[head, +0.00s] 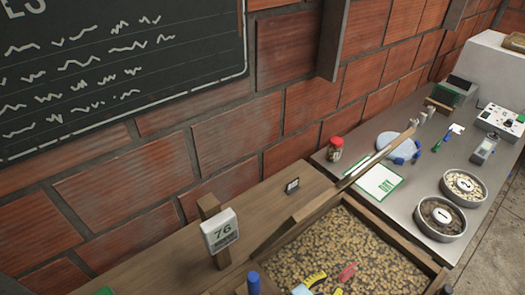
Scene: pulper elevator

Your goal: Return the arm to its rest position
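I do not recognise my arm or my gripper in the head view, so I cannot see its position or what it holds. The task names no other object.
A wooden bin (292,222) of beans fills the bottom; a red-handled item (347,272) and a yellow-and-blue item (312,283) show there. A brick wall (240,140) runs behind.

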